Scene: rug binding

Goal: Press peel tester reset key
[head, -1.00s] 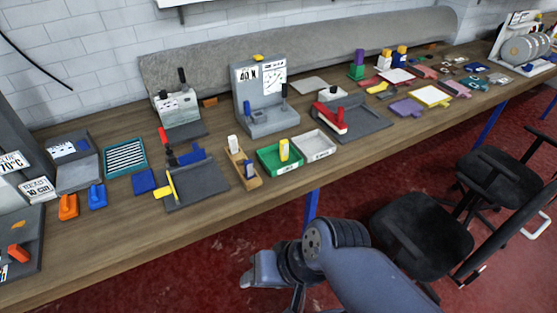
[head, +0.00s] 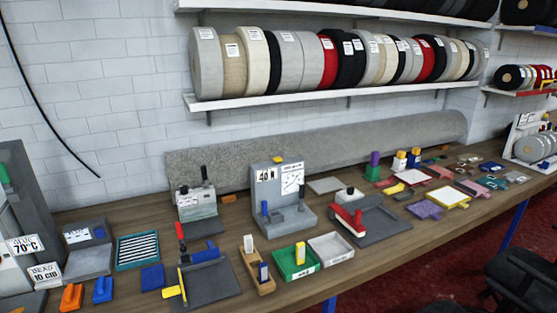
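A grey tester (head: 258,205) stands on the bench near the middle of the head view. Its upright panel bears a "40 N" label (head: 265,175) and a white chart or dial (head: 292,178). A small yellow piece (head: 278,159) sits on its top edge; it may be the reset key, but no lettering shows on it.
A green tray (head: 296,272) and a white tray (head: 331,261) lie in front of the tester, with a wooden block holder (head: 256,279) to their left. A red-handled tool (head: 347,222) stands at right. A grey roll (head: 330,137) lies behind, below a shelf of webbing rolls (head: 205,97).

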